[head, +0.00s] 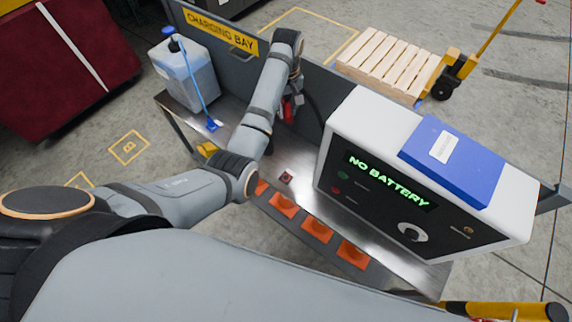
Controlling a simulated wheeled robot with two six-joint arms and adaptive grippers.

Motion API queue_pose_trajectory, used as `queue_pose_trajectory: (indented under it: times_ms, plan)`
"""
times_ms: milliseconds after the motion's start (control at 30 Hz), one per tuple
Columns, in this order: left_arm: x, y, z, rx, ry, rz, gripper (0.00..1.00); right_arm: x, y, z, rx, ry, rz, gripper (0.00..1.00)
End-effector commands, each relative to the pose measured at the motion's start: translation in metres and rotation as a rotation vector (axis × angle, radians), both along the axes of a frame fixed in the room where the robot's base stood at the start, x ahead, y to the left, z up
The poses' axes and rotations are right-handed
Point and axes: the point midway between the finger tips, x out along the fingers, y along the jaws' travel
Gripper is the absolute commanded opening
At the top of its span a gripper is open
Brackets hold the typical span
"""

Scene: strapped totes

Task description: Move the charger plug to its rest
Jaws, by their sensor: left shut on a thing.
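My left arm reaches across the bench to the back panel. Its gripper (294,100) is shut on a red and black piece, the charger plug (287,110), largely hidden by the wrist. A dark cable runs down beside it, left of the charger. The white charger (372,122) stands on the bench at the right, its dark front reading "NO BATTERY". I cannot make out which part is the plug's rest. My right gripper is not in view.
The metal bench (300,165) has several orange pieces (317,230) along its front edge and a small dark red square (286,178). A translucent jug (186,72) and blue-handled brush (212,125) stand at its left. A blue box (452,160) lies on the charger.

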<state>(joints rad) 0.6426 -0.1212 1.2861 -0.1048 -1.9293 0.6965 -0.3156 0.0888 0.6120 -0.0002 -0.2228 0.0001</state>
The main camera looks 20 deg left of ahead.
Motion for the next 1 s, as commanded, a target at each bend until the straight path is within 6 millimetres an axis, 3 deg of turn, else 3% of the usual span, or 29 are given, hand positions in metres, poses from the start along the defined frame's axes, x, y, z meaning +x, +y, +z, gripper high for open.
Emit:
queue_pose_trajectory:
  times_ms: [33, 200, 400, 600, 1000]
  plan:
    - [-0.005, -0.002, -0.027, 0.000, 0.010, 0.043, 0.00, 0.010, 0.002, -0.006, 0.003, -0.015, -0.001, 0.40]
    - [-0.026, -0.010, -0.118, 0.003, 0.013, 0.256, 0.00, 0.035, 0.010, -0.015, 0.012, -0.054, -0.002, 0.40]
    - [-0.057, -0.018, -0.200, 0.001, 0.009, 0.464, 0.00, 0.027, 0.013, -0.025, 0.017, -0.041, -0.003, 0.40]
    - [-0.072, -0.022, -0.232, -0.002, 0.005, 0.556, 0.00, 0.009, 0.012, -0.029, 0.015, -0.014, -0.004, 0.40]
    - [-0.073, -0.022, -0.234, -0.002, 0.003, 0.563, 0.00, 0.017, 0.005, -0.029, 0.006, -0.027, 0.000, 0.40]
